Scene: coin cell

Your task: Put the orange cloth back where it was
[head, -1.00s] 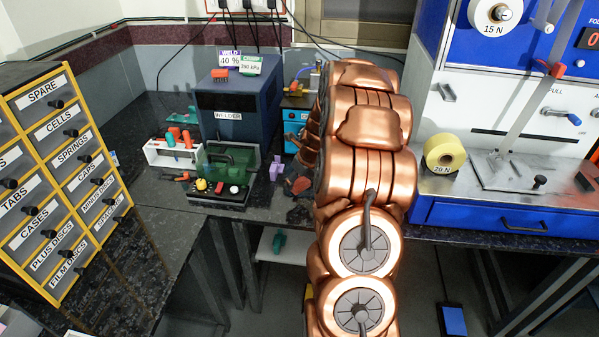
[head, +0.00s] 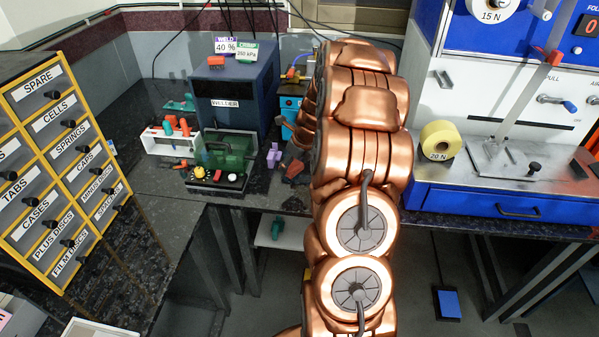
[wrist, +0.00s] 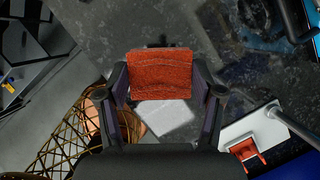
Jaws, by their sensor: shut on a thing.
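The orange cloth (wrist: 160,76) is held between the two dark fingers of my gripper (wrist: 160,84) in the wrist view. The fingers are shut on its left and right sides, and it looks roughly square. A dark speckled worktop (wrist: 130,25) shows beyond it. In the head view my copper-coloured arm hides most of my gripper. A small orange-red patch (head: 294,169) shows at the arm's left edge; I cannot tell whether it is the cloth.
The blue welder (head: 235,100) and a green-covered fixture (head: 228,155) stand left of my arm. A labelled drawer cabinet (head: 60,170) is at far left. A blue and white tester (head: 490,195) with a yellow roll (head: 440,140) is at right. Dark bench is bare in front of the cabinet.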

